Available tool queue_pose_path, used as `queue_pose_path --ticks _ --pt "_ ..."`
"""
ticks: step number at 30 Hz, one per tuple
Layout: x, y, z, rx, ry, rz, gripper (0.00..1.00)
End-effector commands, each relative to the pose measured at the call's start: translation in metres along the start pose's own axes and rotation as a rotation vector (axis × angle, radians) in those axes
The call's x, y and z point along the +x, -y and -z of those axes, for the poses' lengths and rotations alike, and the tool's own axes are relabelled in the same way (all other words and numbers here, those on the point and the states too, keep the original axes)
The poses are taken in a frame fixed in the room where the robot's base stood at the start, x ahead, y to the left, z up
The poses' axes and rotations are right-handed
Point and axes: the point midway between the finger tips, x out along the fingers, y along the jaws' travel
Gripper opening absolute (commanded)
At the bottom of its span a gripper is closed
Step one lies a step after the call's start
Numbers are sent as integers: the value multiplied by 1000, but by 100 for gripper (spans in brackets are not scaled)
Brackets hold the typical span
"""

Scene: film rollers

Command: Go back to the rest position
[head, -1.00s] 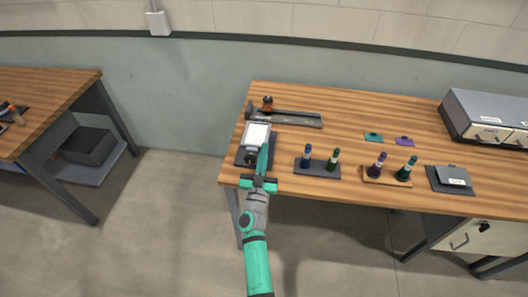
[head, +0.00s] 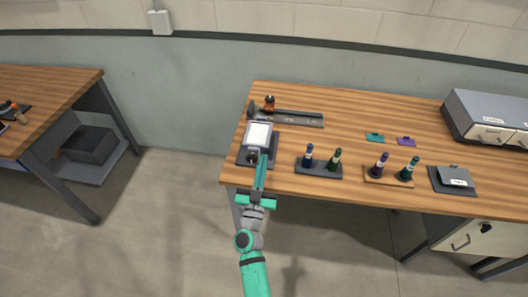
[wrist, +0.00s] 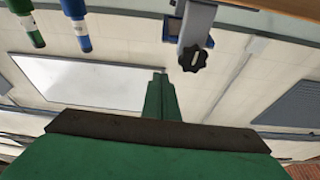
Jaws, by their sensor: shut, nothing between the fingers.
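My gripper (head: 262,160) is a green parallel gripper, seen in the head view at the front left edge of the wooden table (head: 350,112). Its fingers are together with nothing between them, and they point toward a grey device with a pale screen (head: 258,135) on a dark mat. In the wrist view the shut green fingers (wrist: 160,82) point away from the camera. A grey clamp-like part with a black knob (wrist: 193,58) shows just beyond them, apart from the tips as far as I can tell.
A dark tray holds a blue and a green bottle (head: 335,159); a wooden tray holds a purple and a teal bottle (head: 408,169). A black bar tool (head: 295,117) lies behind the device. A grey drawer cabinet (head: 490,115) stands at right. Open floor separates the left table (head: 45,95).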

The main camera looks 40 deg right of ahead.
Motion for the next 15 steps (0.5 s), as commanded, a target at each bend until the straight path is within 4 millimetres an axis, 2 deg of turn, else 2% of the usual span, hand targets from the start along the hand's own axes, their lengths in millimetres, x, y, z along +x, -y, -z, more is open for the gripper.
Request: queue_pose_path --ticks 3,6,15 --pt "-15 0 0 -1 1 0 0" --pt "-22 0 0 0 0 1 0" --pt "-28 1 0 0 1 4 0"
